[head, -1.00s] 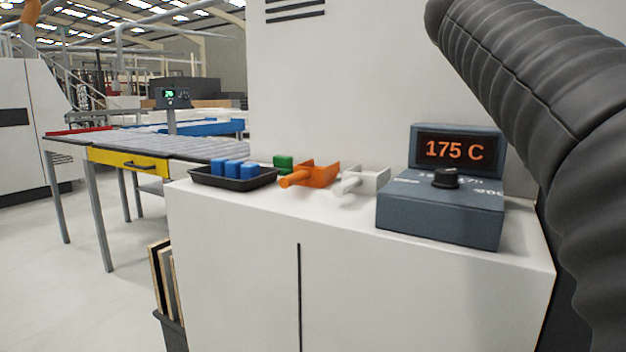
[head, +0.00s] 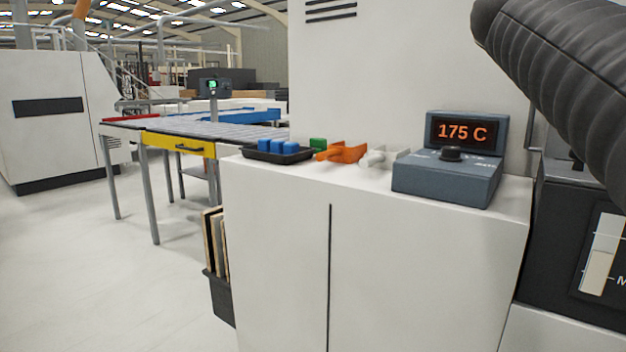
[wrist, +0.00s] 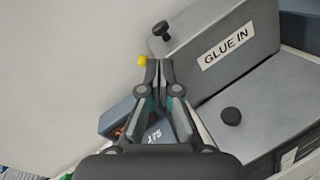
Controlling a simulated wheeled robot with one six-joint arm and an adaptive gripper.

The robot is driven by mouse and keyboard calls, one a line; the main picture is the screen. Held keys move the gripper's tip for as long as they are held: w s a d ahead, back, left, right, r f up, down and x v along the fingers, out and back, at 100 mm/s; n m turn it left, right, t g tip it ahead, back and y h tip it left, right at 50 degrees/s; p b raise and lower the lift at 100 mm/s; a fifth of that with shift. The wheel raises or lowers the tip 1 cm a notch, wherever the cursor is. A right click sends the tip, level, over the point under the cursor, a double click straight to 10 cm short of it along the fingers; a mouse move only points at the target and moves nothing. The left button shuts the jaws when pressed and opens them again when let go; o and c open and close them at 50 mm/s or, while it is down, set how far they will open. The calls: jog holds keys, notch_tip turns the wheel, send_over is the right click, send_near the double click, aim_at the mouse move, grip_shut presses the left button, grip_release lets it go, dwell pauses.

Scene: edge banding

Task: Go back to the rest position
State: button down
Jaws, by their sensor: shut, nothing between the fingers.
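My gripper (wrist: 157,64) shows in the wrist view with its two fingertips together and nothing between them. It is in the air. Beyond it in that view are a grey box with a "GLUE IN" label (wrist: 222,54) and, lower down, part of the blue-grey temperature controller (wrist: 112,119). The gripper does not show in the head view. In the head view the controller (head: 447,178) stands on the white cabinet and reads 175 C.
A black tray with blue blocks (head: 277,155), a green block (head: 318,145), an orange holder (head: 342,151) and a white holder (head: 385,157) sit on the white cabinet (head: 275,240). A roller table (head: 225,131) stands left behind. The floor (head: 110,270) at left is clear.

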jog(key=s+a+f+m+g+y, duration=0.1)
jog(key=s+a+f+m+y, duration=0.3)
jog(key=f, duration=1.2)
jog(key=s+a+f+m+g+y, duration=0.2)
jog(key=s+a+f+m+y, duration=0.3)
jog(key=f, duration=1.2)
jog(key=s+a+f+m+g+y, duration=0.2)
jog(key=s+a+f+m+y, duration=0.2)
jog(key=s+a+f+m, duration=0.6)
notch_tip(320, 180, down, 7)
jog(key=a, duration=0.2)
jog(key=shift+s+a+r+y, duration=0.2)
jog(key=shift+s+a+y, duration=0.1)
jog(key=shift+a+y, duration=0.1)
